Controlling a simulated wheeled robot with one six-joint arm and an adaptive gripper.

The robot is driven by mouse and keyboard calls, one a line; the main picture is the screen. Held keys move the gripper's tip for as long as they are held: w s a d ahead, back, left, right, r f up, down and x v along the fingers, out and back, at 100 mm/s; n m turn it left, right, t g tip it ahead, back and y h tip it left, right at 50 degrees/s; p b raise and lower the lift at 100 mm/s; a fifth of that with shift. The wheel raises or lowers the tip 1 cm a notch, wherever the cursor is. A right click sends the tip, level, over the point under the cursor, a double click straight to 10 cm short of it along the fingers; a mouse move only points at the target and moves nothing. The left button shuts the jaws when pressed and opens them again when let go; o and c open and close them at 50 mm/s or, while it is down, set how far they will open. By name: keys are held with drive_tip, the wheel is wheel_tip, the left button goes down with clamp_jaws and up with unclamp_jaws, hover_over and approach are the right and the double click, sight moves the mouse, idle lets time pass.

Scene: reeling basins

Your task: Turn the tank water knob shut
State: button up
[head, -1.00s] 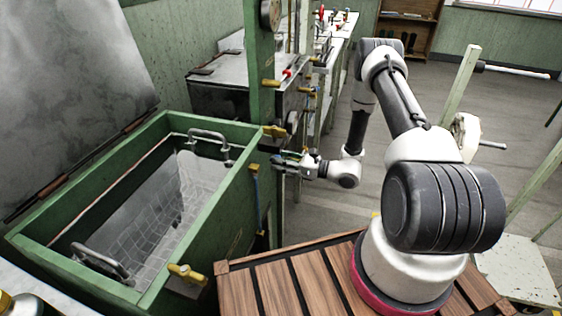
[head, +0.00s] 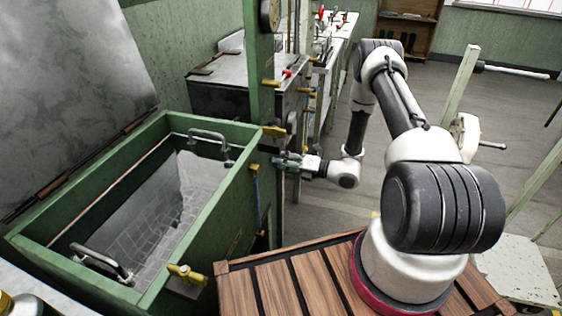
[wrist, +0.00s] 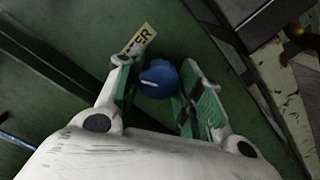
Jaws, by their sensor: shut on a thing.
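The blue tank water knob (wrist: 158,80) has a white pointer line and sits on the green tank wall. A pale label (wrist: 139,41) beside it shows the letters "TER"; the rest is hidden. My gripper (wrist: 160,84) has one finger on each side of the knob and is shut on it. In the head view my gripper (head: 284,161) is at the right outer side of the green tank (head: 195,230), near its far corner. The knob is hidden there.
The tank is open, with metal handles (head: 208,138) inside and its lid (head: 70,90) raised. Brass valves (head: 187,273) stick out from its side. A slatted wooden platform (head: 262,285) is in front. A green post (head: 262,70) stands close behind my gripper.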

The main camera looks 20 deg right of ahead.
drive_tip(key=m, duration=0.5)
drive_tip(key=shift+f, duration=0.1)
drive_tip(key=shift+m, duration=0.4)
drive_tip(key=o, duration=1)
drive_tip(key=shift+d, duration=0.1)
drive_tip(key=v, duration=1.2)
